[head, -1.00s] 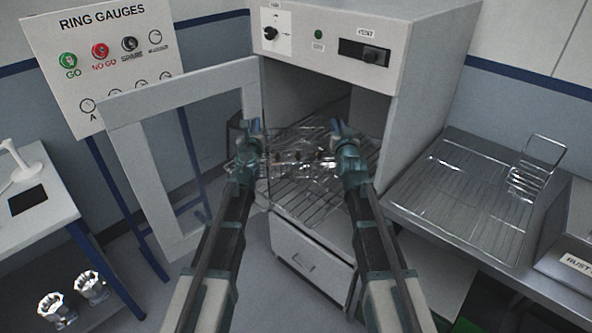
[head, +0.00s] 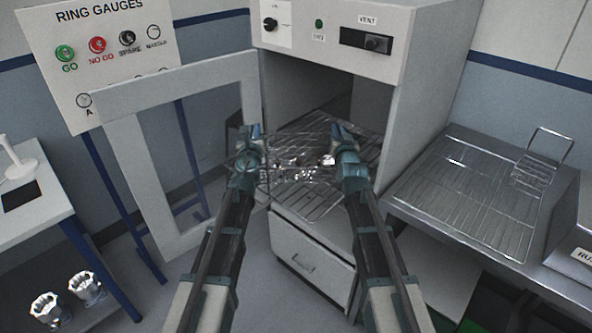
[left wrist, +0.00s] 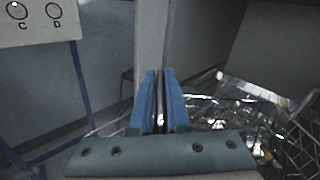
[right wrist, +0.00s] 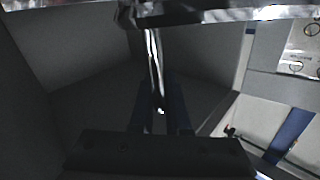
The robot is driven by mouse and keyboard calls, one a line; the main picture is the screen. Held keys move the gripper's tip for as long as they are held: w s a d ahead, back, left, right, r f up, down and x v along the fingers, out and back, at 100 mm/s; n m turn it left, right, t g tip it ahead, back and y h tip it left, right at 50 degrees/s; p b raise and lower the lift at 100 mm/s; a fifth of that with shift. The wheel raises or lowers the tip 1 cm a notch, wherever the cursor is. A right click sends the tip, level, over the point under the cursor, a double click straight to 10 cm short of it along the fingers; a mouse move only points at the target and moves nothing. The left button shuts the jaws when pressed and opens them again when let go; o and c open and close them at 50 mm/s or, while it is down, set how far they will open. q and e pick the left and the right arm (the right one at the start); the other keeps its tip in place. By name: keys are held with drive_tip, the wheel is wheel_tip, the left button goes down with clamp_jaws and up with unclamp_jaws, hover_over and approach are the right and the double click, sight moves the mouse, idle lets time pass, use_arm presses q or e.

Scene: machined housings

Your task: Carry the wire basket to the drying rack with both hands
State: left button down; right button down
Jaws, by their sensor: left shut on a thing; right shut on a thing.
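The wire basket (head: 292,176) hangs between my two grippers in front of the open cabinet, with shiny metal parts in it. My left gripper (head: 249,135) is shut on the basket's left side, and in the left wrist view (left wrist: 160,92) its blue fingers close on a thin metal bar. My right gripper (head: 338,132) is shut on the basket's right side; the right wrist view is dark, with a bright metal bar between the fingers (right wrist: 160,108). The drying rack (head: 460,190) is a wire grid on the metal counter at the right, with its grid bare.
The cabinet (head: 400,90) stands open behind the basket, with a wire shelf (head: 365,140) inside. Its framed door (head: 140,165) is swung out left. A wire holder (head: 535,170) stands at the rack's right. A side table (head: 30,210) is at far left.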

use_arm(q)
drive_tip(key=c, duration=1.1)
unclamp_jaws()
drive_tip(key=shift+d+f, duration=0.15)
drive_tip(key=shift+d, duration=0.15)
use_arm(e)
drive_tip(key=c, duration=1.1)
unclamp_jaws()
drive_tip(key=shift+a+f, duration=0.15)
drive_tip(key=shift+a, duration=0.1)
use_arm(q)
drive_tip(key=shift+o, duration=1)
drive_tip(key=shift+a, duration=0.1)
use_arm(e)
drive_tip(key=shift+o, duration=1)
drive_tip(key=shift+d, duration=0.1)
use_arm(q)
drive_tip(key=shift+a, duration=0.1)
drive_tip(key=shift+s, duration=0.1)
use_arm(e)
drive_tip(key=shift+d, duration=0.1)
use_arm(q)
drive_tip(key=s, duration=1.1)
drive_tip(key=shift+s+d, duration=0.3)
drive_tip(key=shift+s, duration=0.1)
use_arm(e)
drive_tip(key=s, duration=1.2)
drive_tip(key=shift+d, duration=0.4)
